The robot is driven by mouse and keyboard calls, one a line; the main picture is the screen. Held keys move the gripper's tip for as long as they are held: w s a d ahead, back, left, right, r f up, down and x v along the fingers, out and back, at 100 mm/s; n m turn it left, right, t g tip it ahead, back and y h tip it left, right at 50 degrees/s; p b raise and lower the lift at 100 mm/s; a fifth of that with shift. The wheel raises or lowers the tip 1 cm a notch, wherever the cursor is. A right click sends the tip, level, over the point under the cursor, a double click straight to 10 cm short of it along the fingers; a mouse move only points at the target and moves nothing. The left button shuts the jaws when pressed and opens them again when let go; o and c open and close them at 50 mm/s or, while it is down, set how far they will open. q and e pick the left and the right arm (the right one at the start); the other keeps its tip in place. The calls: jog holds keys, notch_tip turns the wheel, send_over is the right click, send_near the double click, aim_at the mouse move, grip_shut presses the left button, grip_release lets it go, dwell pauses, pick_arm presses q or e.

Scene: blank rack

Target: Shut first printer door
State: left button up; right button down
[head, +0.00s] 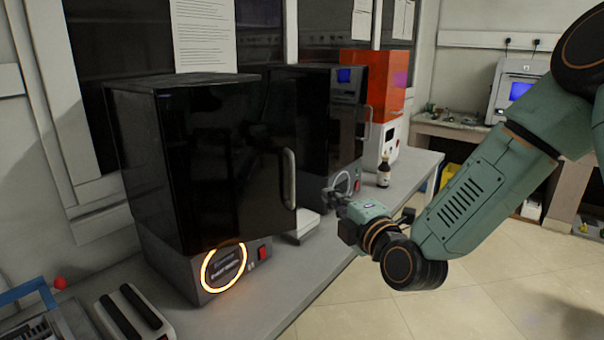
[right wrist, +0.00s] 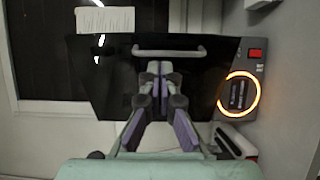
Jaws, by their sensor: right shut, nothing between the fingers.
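The first printer (head: 140,165) is a tall black cabinet on a grey base with a glowing orange ring (head: 223,268) and a red switch. Its glossy black door (head: 225,150) has a pale upright handle (head: 290,178). The door's handle edge stands out past the base, so it looks partly open; the gap itself is hidden. My right gripper (head: 338,190) is shut and empty, to the right of the handle and apart from it in the head view. In the right wrist view the shut fingers (right wrist: 159,66) point at the door (right wrist: 105,75), with the handle (right wrist: 170,51) just beyond the tips.
A second black printer (head: 345,120) stands behind, then an orange and white machine (head: 375,90) and a small dark bottle (head: 384,171). A white device (head: 133,313) lies at the front left.

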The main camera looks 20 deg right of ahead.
pick_arm(q)
jog(key=shift+f, duration=0.2)
pick_arm(e)
jog(key=w, duration=1.4)
jog(key=shift+a, duration=0.2)
jog(key=shift+w, duration=0.1)
